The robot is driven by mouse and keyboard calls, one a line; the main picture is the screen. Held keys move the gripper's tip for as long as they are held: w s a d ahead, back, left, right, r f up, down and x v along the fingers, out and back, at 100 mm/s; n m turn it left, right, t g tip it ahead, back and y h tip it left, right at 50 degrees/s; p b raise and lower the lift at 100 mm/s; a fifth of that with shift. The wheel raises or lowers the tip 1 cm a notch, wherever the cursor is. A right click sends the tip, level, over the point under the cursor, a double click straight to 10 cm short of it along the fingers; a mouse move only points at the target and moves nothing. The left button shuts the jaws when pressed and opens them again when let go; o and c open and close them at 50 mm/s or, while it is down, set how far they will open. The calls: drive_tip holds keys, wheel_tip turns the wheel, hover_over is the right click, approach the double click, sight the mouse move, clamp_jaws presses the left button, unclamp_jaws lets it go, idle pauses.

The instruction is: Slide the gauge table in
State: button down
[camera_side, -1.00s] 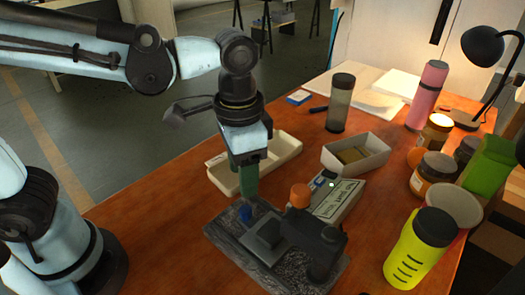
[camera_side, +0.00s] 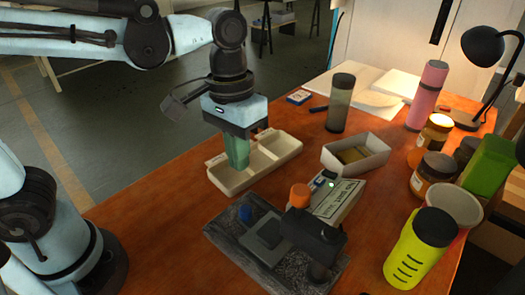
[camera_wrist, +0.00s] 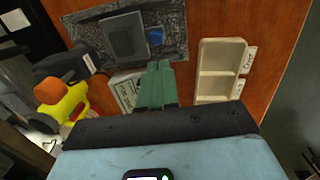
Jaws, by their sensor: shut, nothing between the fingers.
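The gauge stands on a dark, mottled base plate (camera_side: 225,240) near the table's front. Its gauge table, a dark square block (camera_side: 266,232), lies on the plate beside the black gauge body (camera_side: 318,240) with an orange knob (camera_side: 300,195). A blue knob (camera_side: 245,213) is at the block's far-left side. In the wrist view the block (camera_wrist: 124,36) and blue knob (camera_wrist: 155,36) show unblocked. My gripper (camera_side: 237,160) has green fingers, shut and empty, pointing down above or in front of the cream tray, apart from the gauge. The fingers also show in the wrist view (camera_wrist: 157,85).
The cream divided tray (camera_side: 275,148) stands behind the gauge. A labelled box (camera_side: 338,200) and a white bin (camera_side: 355,157) are close on the right. The front-left tabletop is clear.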

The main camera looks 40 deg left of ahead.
sight(266, 216)
drive_tip(key=w+a+f+n+h, duration=0.25)
drive_tip(key=a+n, duration=0.35)
drive_tip(key=n, duration=1.2)
drive_tip(key=shift+h, duration=0.45)
drive_tip(key=x, duration=1)
drive_tip(key=shift+f, duration=0.15)
drive_tip(key=d, duration=0.3)
drive_tip(key=shift+d, duration=0.5)
drive_tip(key=shift+s+d, duration=0.1)
drive_tip(key=shift+d, duration=1.3)
drive_tip(key=shift+a, duration=0.15)
